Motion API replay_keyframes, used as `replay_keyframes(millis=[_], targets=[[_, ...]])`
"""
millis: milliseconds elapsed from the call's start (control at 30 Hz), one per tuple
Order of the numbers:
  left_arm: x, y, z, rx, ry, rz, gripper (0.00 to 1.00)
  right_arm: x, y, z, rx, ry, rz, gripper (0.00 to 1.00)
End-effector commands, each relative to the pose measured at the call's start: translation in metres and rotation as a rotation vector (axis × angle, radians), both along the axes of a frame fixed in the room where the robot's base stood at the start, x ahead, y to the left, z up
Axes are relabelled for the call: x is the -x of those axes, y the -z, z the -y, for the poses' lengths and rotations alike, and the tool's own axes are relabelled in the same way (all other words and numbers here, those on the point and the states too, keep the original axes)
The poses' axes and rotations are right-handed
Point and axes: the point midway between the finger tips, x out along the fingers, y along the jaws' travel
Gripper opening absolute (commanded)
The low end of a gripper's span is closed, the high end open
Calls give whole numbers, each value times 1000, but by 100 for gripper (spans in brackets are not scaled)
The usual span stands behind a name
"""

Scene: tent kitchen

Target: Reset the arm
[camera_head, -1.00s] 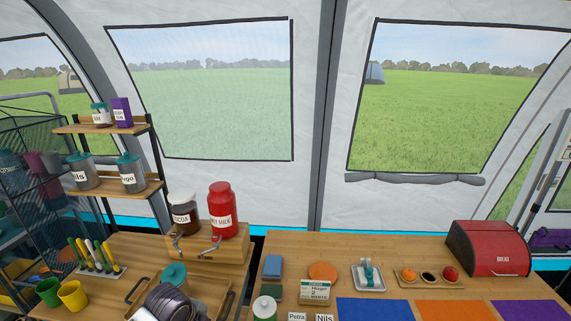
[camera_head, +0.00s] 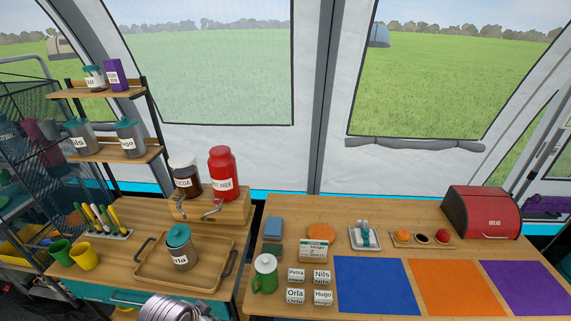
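A grey ringed part of my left arm (camera_head: 172,308) shows at the bottom edge, in front of the left counter. Its gripper fingers do not show. My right arm and gripper are out of view. A grey jar with a teal lid, labelled Orla (camera_head: 180,250), stands upright on the wooden tray (camera_head: 150,275), apart from my arm.
A dispenser stand (camera_head: 215,206) with a cocoa jar (camera_head: 186,177) and a red jar (camera_head: 222,175) stands behind the tray. Cups (camera_head: 83,257) are at left. The right table holds a green lidded mug (camera_head: 264,278), name cards, coloured mats (camera_head: 375,285) and a bread box (camera_head: 484,212).

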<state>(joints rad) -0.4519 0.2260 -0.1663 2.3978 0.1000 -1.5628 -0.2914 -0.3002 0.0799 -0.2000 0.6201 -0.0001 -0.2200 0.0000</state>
Motion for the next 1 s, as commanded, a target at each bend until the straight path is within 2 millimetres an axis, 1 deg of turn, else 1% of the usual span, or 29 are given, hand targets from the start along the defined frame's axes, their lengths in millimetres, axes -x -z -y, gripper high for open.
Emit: replay_keyframes(millis=[33,200,633,1000], targets=[[6,0,-1,14,-53,-8,0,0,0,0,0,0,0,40],[18,-1,-6,42,-175,-23,0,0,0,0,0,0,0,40],[39,-3,-16,87,-401,-48,0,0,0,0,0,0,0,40],[29,36,-14,82,-394,-60,0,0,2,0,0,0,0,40]])
